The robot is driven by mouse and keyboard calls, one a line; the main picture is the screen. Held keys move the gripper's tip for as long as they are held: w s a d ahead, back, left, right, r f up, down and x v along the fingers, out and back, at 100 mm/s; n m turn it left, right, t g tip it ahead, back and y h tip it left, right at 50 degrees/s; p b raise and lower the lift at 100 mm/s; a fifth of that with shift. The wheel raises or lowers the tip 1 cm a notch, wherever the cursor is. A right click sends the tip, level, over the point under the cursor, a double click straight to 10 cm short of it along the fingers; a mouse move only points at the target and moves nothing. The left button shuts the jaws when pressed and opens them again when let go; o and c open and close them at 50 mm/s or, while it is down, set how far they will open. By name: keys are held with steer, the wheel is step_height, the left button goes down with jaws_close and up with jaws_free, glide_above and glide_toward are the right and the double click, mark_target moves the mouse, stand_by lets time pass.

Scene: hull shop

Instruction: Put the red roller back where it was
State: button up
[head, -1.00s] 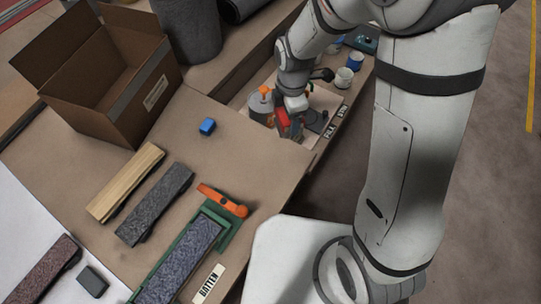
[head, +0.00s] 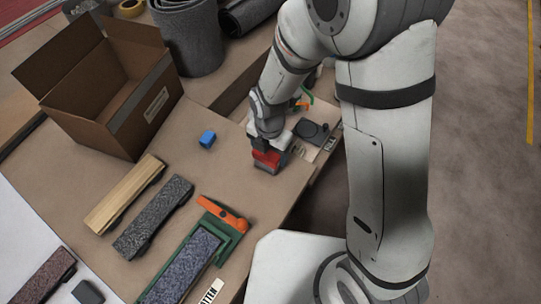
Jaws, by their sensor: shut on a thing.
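The red roller (head: 268,158) is a small red piece with a grey part at its lower right. My gripper (head: 264,146) is shut on it from above, near the right edge of the brown bench (head: 232,172). The jaws and wrist hide its upper part. I cannot tell whether its underside touches the bench. Just behind it is a pale board (head: 322,150) with a dark round-ended item (head: 310,130) on it, partly hidden by my arm.
A small blue block (head: 207,139) and an open cardboard box (head: 125,100) are to the left. Wooden (head: 125,195) and grey (head: 153,217) strips lie in front, beside a green holder (head: 232,232) with an orange lever (head: 222,213). Bare bench separates them from my gripper.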

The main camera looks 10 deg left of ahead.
step_height(320, 180, down, 3)
steer(key=shift+r, duration=0.1)
steer(key=shift+f+b, duration=0.5)
steer(key=shift+s+d+f, duration=0.1)
steer(key=shift+f, duration=0.05)
steer(key=c, duration=0.6)
steer(key=o, duration=1.5)
steer(key=shift+s, duration=0.1)
steer(key=o, duration=0.4)
steer(key=shift+w+f, duration=0.15)
steer(key=shift+w, duration=0.05)
steer(key=shift+c, duration=0.2)
steer(key=shift+o, duration=0.5)
